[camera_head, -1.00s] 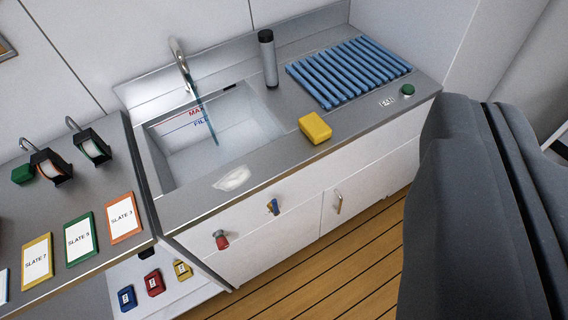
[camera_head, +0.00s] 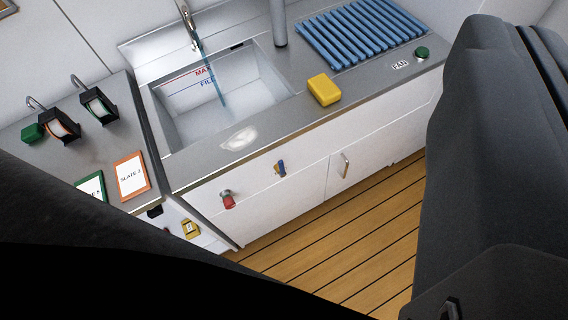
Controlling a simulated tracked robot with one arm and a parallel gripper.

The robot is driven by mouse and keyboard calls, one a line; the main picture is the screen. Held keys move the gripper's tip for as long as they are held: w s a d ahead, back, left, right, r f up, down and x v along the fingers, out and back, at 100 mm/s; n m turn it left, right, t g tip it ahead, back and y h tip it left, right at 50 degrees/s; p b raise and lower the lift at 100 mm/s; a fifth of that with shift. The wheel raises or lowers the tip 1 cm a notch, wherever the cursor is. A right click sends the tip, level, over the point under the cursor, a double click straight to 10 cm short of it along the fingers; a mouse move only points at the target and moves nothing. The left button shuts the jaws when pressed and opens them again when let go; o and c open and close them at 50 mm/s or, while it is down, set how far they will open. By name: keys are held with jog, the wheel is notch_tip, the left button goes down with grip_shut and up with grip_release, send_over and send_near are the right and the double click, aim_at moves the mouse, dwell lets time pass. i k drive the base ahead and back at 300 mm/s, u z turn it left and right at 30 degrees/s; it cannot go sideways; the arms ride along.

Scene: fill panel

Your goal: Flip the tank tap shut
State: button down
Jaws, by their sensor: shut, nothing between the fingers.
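Two small taps are on the white cabinet front below the sink. The left one has a red handle (camera_head: 229,202) hanging below a grey stub. The right one has a blue handle (camera_head: 282,167) standing roughly upright beside a brass body. I cannot tell from labels which is the tank tap. A chrome faucet (camera_head: 186,16) runs a thin blue stream of water into the sink (camera_head: 185,130), whose back wall bears MAX and FILL lines. My gripper's fingers do not show in the picture.
A yellow sponge (camera_head: 323,89), a blue drying rack (camera_head: 352,35) and a green FAN button (camera_head: 422,53) are on the counter. A cupboard handle (camera_head: 346,165) sticks out at right. Dark forms close to the camera cover the right side and lower left. Wooden floor (camera_head: 320,240) lies open between.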

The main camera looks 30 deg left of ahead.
aim_at(282, 173)
jog(key=u, duration=1.6)
jog(key=k, duration=1.05)
jog(key=z, duration=1.1)
jog(key=i, duration=1)
